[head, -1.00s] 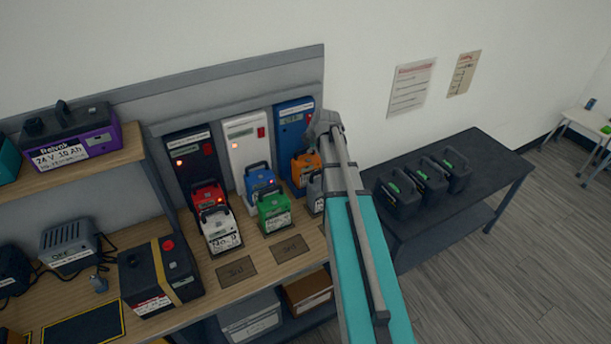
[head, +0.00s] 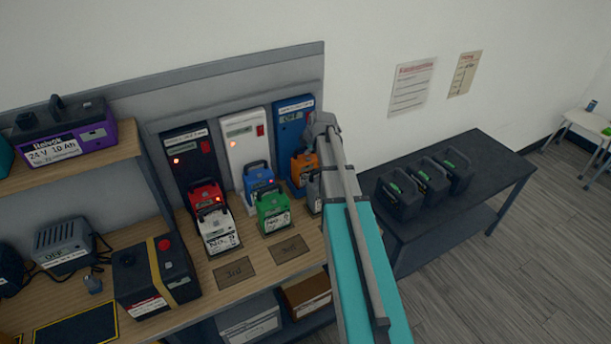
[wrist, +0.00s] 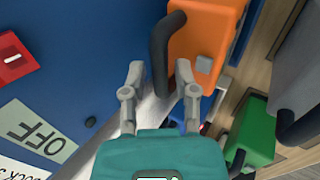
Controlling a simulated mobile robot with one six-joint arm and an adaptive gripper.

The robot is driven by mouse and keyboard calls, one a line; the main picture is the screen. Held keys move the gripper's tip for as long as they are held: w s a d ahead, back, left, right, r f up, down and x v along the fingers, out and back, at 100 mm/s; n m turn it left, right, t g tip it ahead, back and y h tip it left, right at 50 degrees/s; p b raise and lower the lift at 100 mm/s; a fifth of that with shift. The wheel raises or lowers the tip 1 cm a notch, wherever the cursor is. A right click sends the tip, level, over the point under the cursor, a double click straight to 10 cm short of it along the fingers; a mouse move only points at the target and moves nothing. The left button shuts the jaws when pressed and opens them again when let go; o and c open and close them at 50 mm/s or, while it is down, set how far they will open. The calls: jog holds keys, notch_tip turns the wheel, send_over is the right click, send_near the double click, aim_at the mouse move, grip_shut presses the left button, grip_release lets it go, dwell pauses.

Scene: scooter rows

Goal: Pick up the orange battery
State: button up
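The orange battery (head: 299,168) stands in front of the blue charger (head: 293,129), partly hidden by my arm in the head view. In the wrist view the orange battery (wrist: 207,38) is at the top, with its dark handle (wrist: 160,55) on its left side. My gripper (wrist: 159,74) is open, its two grey fingers apart. The handle's end shows between the fingertips; I cannot tell whether they touch it. The fingers are hidden in the head view.
A grey battery (head: 314,190) and a green battery (head: 273,210) stand close by. Blue (head: 259,184), red (head: 205,196) and white (head: 217,230) batteries stand further left. A dark table (head: 437,215) with several black batteries is at the right.

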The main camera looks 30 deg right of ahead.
jog(key=shift+w+f+b, duration=0.35)
jog(key=shift+f, duration=0.25)
grip_shut()
dwell(0.3)
